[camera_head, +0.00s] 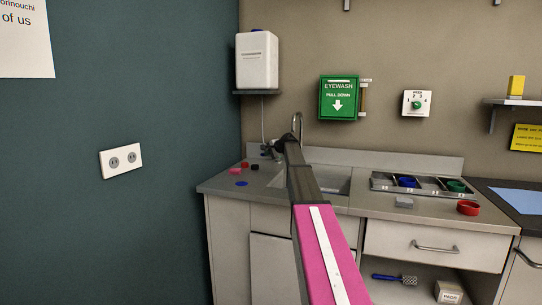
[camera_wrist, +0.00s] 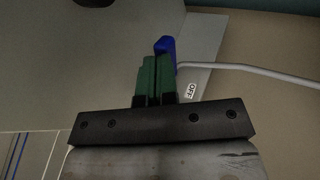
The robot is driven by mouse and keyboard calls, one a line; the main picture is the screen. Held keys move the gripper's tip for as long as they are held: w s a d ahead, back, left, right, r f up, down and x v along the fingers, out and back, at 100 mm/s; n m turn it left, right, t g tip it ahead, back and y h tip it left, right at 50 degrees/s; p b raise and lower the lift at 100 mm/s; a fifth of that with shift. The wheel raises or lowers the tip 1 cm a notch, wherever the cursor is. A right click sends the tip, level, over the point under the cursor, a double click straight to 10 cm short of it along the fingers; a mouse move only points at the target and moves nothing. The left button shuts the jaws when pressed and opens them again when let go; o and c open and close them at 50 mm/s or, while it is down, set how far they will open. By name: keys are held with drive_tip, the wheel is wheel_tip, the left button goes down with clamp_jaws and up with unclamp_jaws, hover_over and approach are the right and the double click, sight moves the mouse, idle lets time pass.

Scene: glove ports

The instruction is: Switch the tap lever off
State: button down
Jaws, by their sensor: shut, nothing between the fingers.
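In the wrist view my gripper (camera_wrist: 157,78) has its green fingers together with nothing between them. A blue piece (camera_wrist: 165,45), apparently the tap lever's end, shows just past the fingertips. The fingers hide part of it, and I cannot tell whether they touch it. A light grey plate (camera_wrist: 204,57) with an OFF label (camera_wrist: 191,90) lies to the right of the fingers. In the head view the tap's curved spout (camera_head: 298,122) stands behind the sink (camera_head: 335,181). My gripper (camera_head: 280,144) is a dark shape by the tap, and the lever cannot be made out there.
A thin grey tube (camera_wrist: 252,70) runs right in the wrist view. Small red, black and blue items, including a blue disc (camera_head: 242,184), lie on the counter left of the sink. A white canister (camera_head: 257,60) and green eyewash box (camera_head: 338,98) are on the wall above.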

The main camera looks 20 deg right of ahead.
drive_tip(key=shift+w+a, duration=0.2)
drive_tip(key=shift+a, duration=0.1)
idle(0.4)
drive_tip(key=shift+s+d, duration=0.1)
drive_tip(key=shift+s, duration=0.35)
drive_tip(key=s, duration=0.1)
drive_tip(key=s+d, duration=0.1)
drive_tip(key=s, duration=0.1)
drive_tip(key=shift+s+d, duration=0.25)
drive_tip(key=shift+d, duration=0.1)
drive_tip(key=v, duration=0.9)
drive_tip(key=shift+s+r, duration=0.3)
drive_tip(key=shift+s, duration=0.05)
